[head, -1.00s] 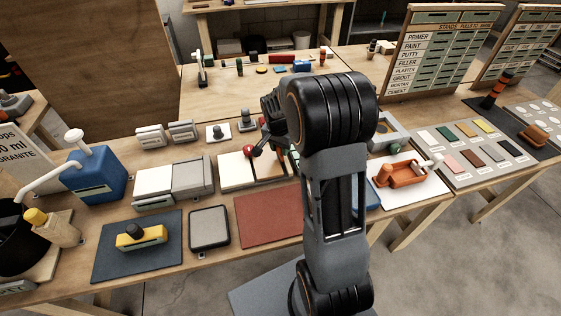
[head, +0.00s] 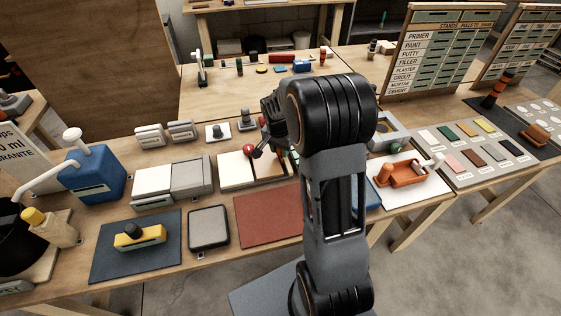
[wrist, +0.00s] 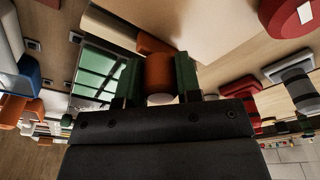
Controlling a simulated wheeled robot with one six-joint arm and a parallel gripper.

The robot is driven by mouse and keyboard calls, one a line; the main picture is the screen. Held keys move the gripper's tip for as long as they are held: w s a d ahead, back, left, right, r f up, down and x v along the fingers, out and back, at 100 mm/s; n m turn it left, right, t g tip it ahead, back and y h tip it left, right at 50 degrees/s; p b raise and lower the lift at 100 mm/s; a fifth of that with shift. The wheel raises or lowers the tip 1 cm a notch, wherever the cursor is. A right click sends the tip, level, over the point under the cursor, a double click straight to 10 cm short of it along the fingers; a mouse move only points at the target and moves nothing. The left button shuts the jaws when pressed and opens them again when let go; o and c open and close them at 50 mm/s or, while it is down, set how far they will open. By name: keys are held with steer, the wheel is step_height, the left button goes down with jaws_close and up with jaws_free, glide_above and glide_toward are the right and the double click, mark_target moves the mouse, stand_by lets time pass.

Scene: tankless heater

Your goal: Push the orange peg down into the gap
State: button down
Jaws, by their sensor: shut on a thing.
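My gripper is shut on the orange peg (wrist: 159,74), a short cylinder with a pale end, gripped between two green finger pads (wrist: 158,78) in the wrist view. In the head view my gripper (head: 259,153) is over the white and brown block piece (head: 236,172) at the middle of the bench. My arm hides much of that spot, and the peg is not clear there. I cannot clearly make out the gap, nor tell whether the peg touches its edges.
A red mat (head: 267,217) lies in front. A grey-and-white block (head: 172,181) stands to the left. An orange tray (head: 405,173) sits on a white board at right. A grey button unit (head: 246,121) and a red-topped item stand close behind my gripper.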

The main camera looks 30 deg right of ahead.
steer(key=shift+f+b, duration=0.45)
steer(key=shift+f, duration=0.2)
stand_by(0.3)
steer(key=c, duration=0.7)
jaws_free()
steer(key=r, duration=0.4)
steer(key=a+r, duration=0.1)
steer(key=r, duration=0.4)
steer(key=s+r, duration=0.1)
steer(key=r, duration=0.3)
steer(key=shift+a+r+p, duration=0.3)
steer(key=shift+r+p, duration=0.05)
steer(key=shift+r, duration=0.05)
